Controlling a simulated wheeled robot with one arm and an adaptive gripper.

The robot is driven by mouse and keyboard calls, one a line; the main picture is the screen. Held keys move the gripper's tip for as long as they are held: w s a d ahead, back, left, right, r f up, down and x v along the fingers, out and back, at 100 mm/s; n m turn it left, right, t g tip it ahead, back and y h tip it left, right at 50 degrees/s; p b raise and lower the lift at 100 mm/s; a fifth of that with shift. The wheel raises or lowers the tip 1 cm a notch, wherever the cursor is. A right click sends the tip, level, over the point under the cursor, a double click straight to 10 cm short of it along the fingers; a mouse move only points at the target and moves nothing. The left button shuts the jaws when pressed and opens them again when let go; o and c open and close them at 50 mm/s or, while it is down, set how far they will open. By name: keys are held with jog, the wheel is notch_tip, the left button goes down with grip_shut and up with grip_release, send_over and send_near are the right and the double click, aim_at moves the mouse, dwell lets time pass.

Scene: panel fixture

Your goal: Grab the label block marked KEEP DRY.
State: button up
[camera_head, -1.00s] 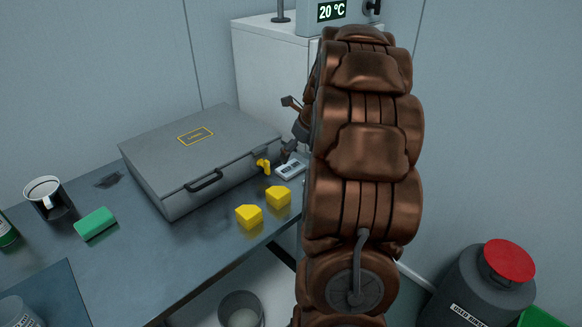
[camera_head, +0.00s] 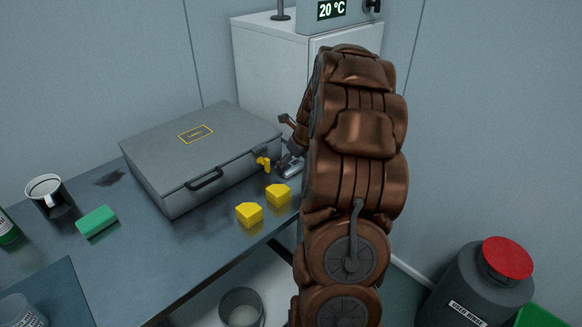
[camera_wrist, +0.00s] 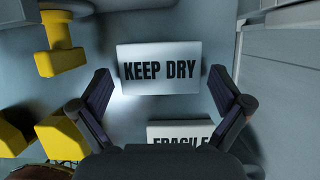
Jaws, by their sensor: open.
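The KEEP DRY label block (camera_wrist: 160,82) is white with black letters and lies on the table, upright to read in the wrist view. My gripper (camera_wrist: 165,90) is open, with one finger toward each side of this block and gaps showing on both sides. A second white block marked FRAGILE (camera_wrist: 180,132) lies just below it in the wrist view, partly hidden by my gripper body. In the head view my gripper (camera_head: 290,166) is low over the table's right end, beside the case, and mostly covers the label blocks.
Two yellow blocks (camera_head: 249,213) (camera_head: 278,195) lie in front. A white cabinet (camera_head: 268,70) stands behind.

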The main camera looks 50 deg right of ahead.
jog(key=shift+c, duration=0.2)
jog(key=c, duration=0.6)
jog(key=shift+o, duration=0.2)
jog(key=shift+r, duration=0.15)
